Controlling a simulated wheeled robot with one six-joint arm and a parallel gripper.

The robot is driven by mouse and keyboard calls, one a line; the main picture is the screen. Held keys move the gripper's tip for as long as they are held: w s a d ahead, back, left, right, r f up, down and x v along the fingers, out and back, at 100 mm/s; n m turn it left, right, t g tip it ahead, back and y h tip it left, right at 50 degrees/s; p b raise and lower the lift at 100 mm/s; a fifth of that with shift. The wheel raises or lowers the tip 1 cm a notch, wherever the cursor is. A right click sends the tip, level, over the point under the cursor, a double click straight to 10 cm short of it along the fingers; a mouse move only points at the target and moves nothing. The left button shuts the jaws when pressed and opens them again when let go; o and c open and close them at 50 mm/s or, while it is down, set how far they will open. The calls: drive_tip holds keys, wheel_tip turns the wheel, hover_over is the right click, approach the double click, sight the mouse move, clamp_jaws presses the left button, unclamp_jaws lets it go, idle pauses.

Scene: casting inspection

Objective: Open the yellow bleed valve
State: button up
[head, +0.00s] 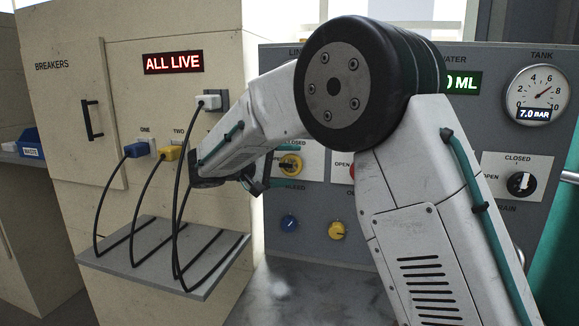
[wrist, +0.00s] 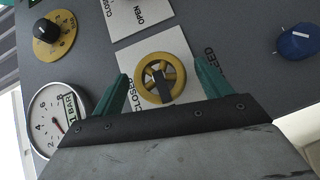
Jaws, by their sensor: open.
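The yellow bleed valve (head: 290,164) is a round yellow handwheel with a dark bar across it, on a white plate on the grey panel, above the word BLEED. In the wrist view the yellow valve (wrist: 177,72) lies between the two green fingers of my gripper (wrist: 161,84). The fingers are open, one on each side of the wheel, with a gap on both sides. I cannot tell how deep they reach. In the head view my gripper (head: 258,186) is just left of the valve, partly hidden by my arm.
A blue knob (head: 289,223) and a yellow knob (head: 337,230) sit below the valve. A black drain valve (head: 521,184) and a tank gauge (head: 538,95) reading 7.0 bar are at right. Cables plugged into the breaker cabinet (head: 75,190) hang over a grey shelf (head: 215,283) at left.

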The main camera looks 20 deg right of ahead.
drive_tip(key=f+v, duration=0.1)
drive_tip(key=v, duration=0.5)
drive_tip(key=shift+a+r, duration=0.45)
drive_tip(key=shift+r, duration=0.1)
drive_tip(key=shift+s, duration=0.1)
drive_tip(key=s+d+f+n+g+y, duration=0.3)
drive_tip(key=s+d+f+n+y, duration=0.15)
drive_tip(key=s+f, duration=0.5)
drive_tip(key=s+d+m+y, duration=0.1)
drive_tip(key=s+y, duration=0.3)
drive_tip(key=s, duration=0.6)
drive_tip(key=s+d+m+y, duration=0.2)
drive_tip(key=s+d+y, duration=0.1)
drive_tip(key=s, duration=0.7)
drive_tip(key=s+d+m+t+y, duration=0.1)
drive_tip(key=s+y, duration=0.3)
drive_tip(key=s, duration=0.7)
drive_tip(key=shift+d+m+y, duration=0.35)
drive_tip(key=shift+d+m, duration=0.3)
drive_tip(key=shift+d, duration=0.05)
